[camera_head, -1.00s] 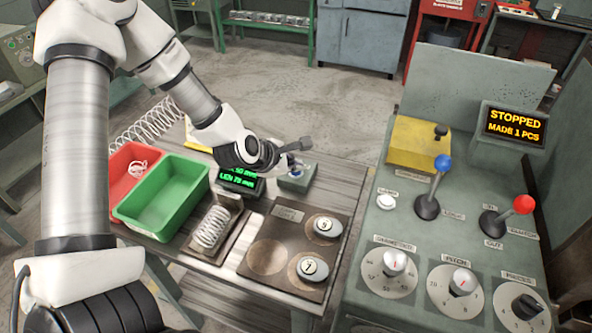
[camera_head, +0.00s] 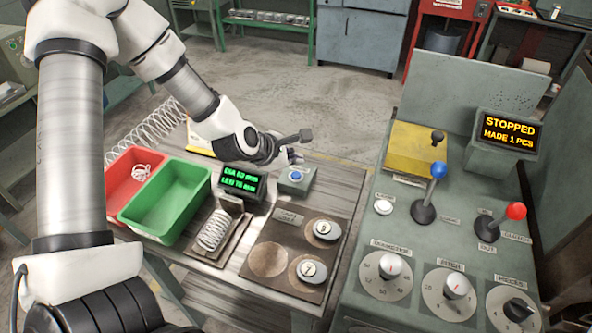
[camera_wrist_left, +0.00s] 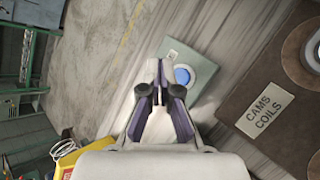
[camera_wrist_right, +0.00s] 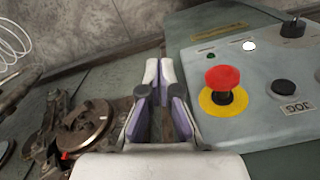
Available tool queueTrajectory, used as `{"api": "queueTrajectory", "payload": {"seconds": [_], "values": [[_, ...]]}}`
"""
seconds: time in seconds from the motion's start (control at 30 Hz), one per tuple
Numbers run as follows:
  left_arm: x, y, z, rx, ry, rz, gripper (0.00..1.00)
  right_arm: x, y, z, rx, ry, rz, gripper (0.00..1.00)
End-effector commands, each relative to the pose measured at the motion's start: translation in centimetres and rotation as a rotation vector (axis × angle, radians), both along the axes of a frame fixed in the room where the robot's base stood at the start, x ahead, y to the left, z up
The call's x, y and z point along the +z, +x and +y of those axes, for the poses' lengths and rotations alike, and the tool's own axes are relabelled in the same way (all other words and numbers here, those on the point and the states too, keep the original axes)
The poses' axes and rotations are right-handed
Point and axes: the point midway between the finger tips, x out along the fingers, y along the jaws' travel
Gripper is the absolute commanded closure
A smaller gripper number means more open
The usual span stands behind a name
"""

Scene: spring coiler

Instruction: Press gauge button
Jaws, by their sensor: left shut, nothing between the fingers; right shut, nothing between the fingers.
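The gauge button is a blue round button (camera_head: 295,175) on a small grey-green box (camera_head: 306,183) on the table, beside the gauge display (camera_head: 240,180) with green digits. My left gripper (camera_head: 298,148) shows just behind and above the button box, apart from the button. In the left wrist view its shut, empty fingertips (camera_wrist_left: 160,70) overlap the left side of the box, with the blue button (camera_wrist_left: 183,75) just right of them. My right gripper (camera_wrist_right: 160,68) is shut and empty beside a control panel in the right wrist view, and is outside the head view.
Red (camera_head: 127,178) and green (camera_head: 185,203) bins and a coil spring (camera_head: 213,230) sit left of a board (camera_head: 312,290) with numbered discs. The coiler console (camera_head: 450,232) stands to the right. A red emergency button (camera_wrist_right: 222,80) is close to my right gripper.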

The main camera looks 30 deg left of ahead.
Motion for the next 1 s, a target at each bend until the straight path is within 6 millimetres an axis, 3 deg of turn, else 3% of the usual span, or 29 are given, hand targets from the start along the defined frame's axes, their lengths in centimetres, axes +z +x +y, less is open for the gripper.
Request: {"api": "queueTrajectory", "payload": {"seconds": [0.03, 0.27, 1.0], "values": [[1.0, 0.0, 0.0, -0.001, -0.001, -0.001, 1.00, 0.9, 0.0, 0.0, 0.000, 0.000, 0.000, 1.00], [3.0, 0.0, 0.0, -0.001, 0.000, 0.001, 1.00, 2.4, 0.0, 0.0, 0.000, 0.000, 0.000, 1.00], [3.0, 0.0, 0.0, -0.001, 0.000, 0.001, 1.00, 2.3, 0.0, 0.0, 0.000, 0.000, 0.000, 1.00]]}}
